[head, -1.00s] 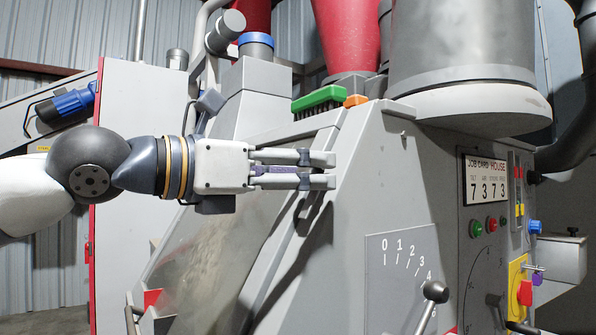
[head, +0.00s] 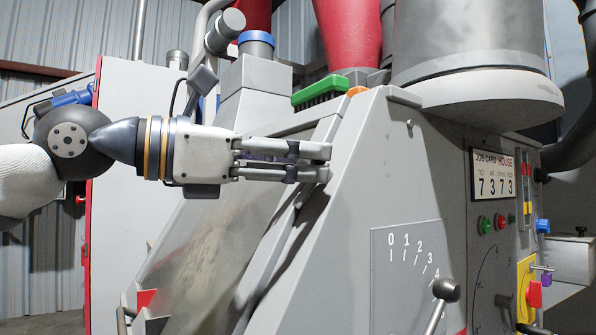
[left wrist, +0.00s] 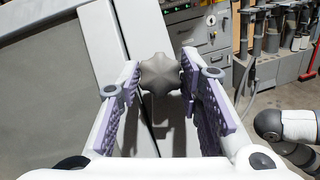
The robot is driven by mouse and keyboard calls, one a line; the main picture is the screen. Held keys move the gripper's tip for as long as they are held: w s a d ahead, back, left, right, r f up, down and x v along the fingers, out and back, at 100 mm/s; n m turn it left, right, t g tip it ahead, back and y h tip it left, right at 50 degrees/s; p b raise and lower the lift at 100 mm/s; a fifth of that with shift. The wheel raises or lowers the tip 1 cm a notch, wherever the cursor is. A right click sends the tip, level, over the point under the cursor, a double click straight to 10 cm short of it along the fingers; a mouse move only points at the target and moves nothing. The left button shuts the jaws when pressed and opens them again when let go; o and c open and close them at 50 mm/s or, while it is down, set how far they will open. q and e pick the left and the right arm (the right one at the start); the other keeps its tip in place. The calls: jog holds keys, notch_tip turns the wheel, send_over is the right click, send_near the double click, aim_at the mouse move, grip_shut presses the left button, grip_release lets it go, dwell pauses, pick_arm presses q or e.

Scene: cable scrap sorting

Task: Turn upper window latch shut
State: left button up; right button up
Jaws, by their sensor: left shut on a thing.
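The upper window latch shows in the left wrist view as a dark grey lobed knob (left wrist: 160,73) between the two fingers. My left gripper (head: 323,163) reaches in from the left, its fingers pointing right across the machine's sloping front. It is shut on the latch knob, with its purple-padded fingers on either side of it. In the head view the fingers hide the knob. The sloping window (head: 205,235) lies below and left of the gripper. My right gripper is not in view.
The grey side panel (head: 375,190) stands right of the fingertips. A green brush (head: 320,90) and an orange piece (head: 357,91) lie above the gripper. A ball-ended lever (head: 446,289) sticks out by the numbered scale at lower right.

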pick_arm(q)
jog(key=m+g, duration=0.1)
jog(key=m, duration=0.1)
jog(key=m+g+b, duration=0.1)
jog(key=shift+w+f+m, duration=0.15)
jog(key=shift+w+m, duration=0.05)
jog(key=shift+m, duration=0.2)
jog(key=m+g, duration=0.2)
jog(key=m, duration=0.1)
jog(key=shift+r+m, duration=0.25)
jog(key=shift+m, duration=0.05)
jog(key=m+g, duration=0.1)
jog(key=m, duration=0.1)
jog(key=m+g+p, duration=0.1)
jog(key=m, duration=0.1)
jog(key=m+y, duration=0.1)
jog(key=m, duration=0.1)
jog(key=shift+r+g, duration=0.25)
jog(key=shift+g, duration=0.15)
jog(key=shift+w+f+m+g+y+p, duration=0.1)
jog(key=shift+m+g+y+p, duration=0.65)
jog(key=shift+m, duration=1.05)
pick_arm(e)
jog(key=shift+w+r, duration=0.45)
pick_arm(q)
jog(key=shift+y, duration=0.25)
jog(key=o, duration=1.2)
jog(key=shift+c, duration=0.2)
